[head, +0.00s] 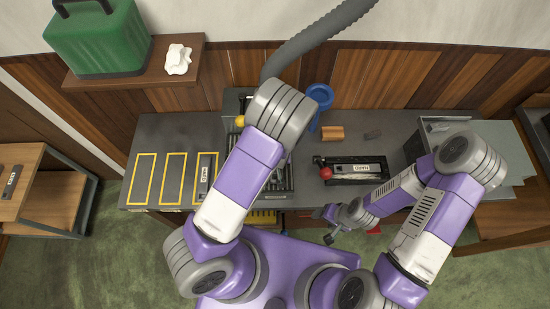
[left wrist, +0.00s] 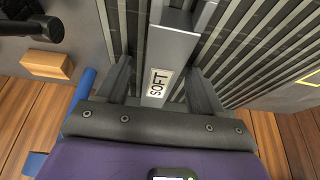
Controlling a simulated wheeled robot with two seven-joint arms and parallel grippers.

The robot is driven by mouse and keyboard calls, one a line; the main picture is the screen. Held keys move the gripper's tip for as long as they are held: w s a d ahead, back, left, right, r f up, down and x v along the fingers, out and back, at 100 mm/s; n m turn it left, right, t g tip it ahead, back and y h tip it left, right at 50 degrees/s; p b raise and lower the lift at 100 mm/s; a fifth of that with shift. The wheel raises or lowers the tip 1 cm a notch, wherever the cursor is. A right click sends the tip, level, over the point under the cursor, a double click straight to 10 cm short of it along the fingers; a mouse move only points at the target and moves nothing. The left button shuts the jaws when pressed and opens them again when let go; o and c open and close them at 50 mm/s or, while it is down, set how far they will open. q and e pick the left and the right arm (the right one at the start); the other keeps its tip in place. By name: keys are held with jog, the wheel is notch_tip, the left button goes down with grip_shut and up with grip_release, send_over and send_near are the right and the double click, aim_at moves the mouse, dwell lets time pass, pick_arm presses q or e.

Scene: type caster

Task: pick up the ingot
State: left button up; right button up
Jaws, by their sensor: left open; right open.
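A long grey ingot with a white "SOFT" label (left wrist: 172,50) shows in the left wrist view, lying along a dark slatted rack. My left gripper (left wrist: 163,85) is open, with one finger on each side of the labelled end. I cannot tell whether the fingers touch it. In the head view my left arm hides the left gripper and part of the rack (head: 279,182). Another grey labelled bar (head: 206,176) lies in the right one of the yellow outlines on the bench. My right gripper (head: 326,225) is open and empty near the bench's front edge.
A black tray-like device with a red knob (head: 325,173) and a labelled bar (head: 355,168) stands right of the rack. A wooden block (head: 332,133) and a blue ring-shaped part (head: 320,95) are behind it. Two yellow outlines (head: 143,179) at left are empty.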

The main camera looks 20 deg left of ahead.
pick_arm(q)
grip_shut()
dwell(0.3)
jog(key=shift+s, duration=0.15)
dwell(0.9)
